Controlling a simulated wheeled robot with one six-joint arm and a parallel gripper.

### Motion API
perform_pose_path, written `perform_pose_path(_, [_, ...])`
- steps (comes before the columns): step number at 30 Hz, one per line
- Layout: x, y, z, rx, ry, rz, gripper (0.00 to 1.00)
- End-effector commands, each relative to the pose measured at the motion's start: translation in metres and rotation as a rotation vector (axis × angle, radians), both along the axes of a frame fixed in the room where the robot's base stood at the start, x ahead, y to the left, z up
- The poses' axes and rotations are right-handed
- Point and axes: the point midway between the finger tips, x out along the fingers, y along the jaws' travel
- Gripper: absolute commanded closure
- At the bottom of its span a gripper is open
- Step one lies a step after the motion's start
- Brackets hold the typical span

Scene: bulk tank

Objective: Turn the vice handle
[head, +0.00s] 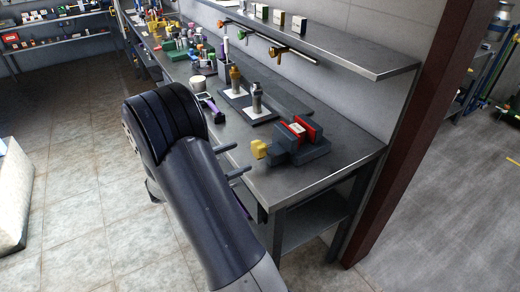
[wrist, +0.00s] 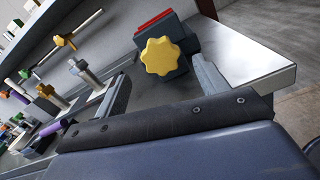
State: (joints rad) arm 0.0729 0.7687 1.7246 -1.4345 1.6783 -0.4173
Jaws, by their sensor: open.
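The vice (head: 310,152) is a dark grey block with red jaw faces, standing near the right end of the steel workbench. Its yellow handle (head: 260,149) sticks out on the left side of the vice. In the wrist view the handle is a lobed yellow knob (wrist: 162,56) facing me, with the vice body (wrist: 180,27) behind it. My gripper (head: 244,156) is open and empty, its two fingers pointing toward the handle, just short of it in the head view. In the wrist view the knob lies between the finger directions. I see no contact.
Two metal fittings on plates (head: 257,100) stand on the bench (head: 343,153) left of the vice, with a purple-handled tool (head: 213,107) nearby. A shelf (head: 340,45) with valves below it runs above. The bench's front right corner is clear.

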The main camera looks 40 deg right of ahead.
Motion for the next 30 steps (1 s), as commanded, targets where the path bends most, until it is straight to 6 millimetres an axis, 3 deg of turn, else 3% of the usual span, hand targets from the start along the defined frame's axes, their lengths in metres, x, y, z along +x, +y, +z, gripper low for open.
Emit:
perform_pose_path(6, [0.003,0.007,-0.003,0.06,0.223,0.0,0.31])
perform_pose_path(11, [0.001,0.0,-0.002,0.069,0.259,-0.004,0.31])
perform_pose_path(24, [-0.018,-0.073,-0.002,0.069,0.257,-0.005,0.31])
perform_pose_path(30, [-0.022,-0.093,-0.003,0.069,0.256,-0.002,0.31])
